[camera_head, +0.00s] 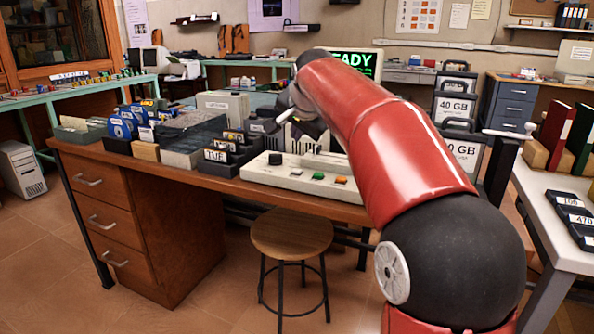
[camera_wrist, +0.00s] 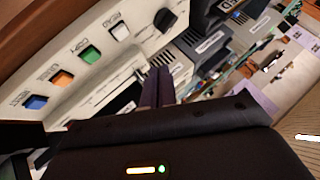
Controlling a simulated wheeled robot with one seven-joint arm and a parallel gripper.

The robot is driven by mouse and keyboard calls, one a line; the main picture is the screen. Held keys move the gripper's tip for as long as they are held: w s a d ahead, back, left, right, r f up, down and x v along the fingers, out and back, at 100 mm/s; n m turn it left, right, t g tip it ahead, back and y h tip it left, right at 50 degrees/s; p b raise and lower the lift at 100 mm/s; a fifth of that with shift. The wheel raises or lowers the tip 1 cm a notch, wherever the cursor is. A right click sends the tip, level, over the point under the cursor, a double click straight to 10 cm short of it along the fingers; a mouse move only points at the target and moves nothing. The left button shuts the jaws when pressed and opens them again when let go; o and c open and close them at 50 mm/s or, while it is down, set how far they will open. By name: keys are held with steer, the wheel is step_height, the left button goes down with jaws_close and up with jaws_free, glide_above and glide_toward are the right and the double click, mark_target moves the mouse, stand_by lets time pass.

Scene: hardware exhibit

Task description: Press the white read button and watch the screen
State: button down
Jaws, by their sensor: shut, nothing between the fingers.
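The white read button (camera_wrist: 120,31) sits on a cream panel (camera_wrist: 140,52) beside a black knob (camera_wrist: 165,20). Green (camera_wrist: 90,54), orange (camera_wrist: 62,78) and blue (camera_wrist: 36,102) buttons follow in the same row. In the head view the panel (camera_head: 265,174) lies on the wooden desk, with the white button (camera_head: 296,173) small between knob and green button. My gripper (camera_wrist: 158,72) is shut and empty, apart from the white button. In the head view it hangs above and behind the panel, partly hidden by my arm.
A row of dark card holders (camera_head: 228,152) stands left of the panel. Blue disks (camera_head: 122,124) and a clear-lidded box (camera_head: 195,132) are farther left. A round stool (camera_head: 292,234) stands before the desk. A white table (camera_head: 545,190) is at the right.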

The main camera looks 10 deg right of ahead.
steer(key=b, duration=0.4)
glide_above(297, 176)
steer(key=shift+w+d+f, duration=0.1)
steer(key=shift+f, duration=2.8)
steer(key=shift+f, duration=0.4)
steer(key=shift+f+b, duration=0.45)
steer(key=shift+b, duration=0.1)
steer(key=shift+r, duration=0.15)
steer(key=shift+r+p, duration=0.7)
steer(key=shift+p, duration=0.1)
steer(key=shift+r, duration=0.1)
step_height(297, 176, up, 5)
steer(key=p, duration=0.3)
steer(key=shift+p, duration=0.35)
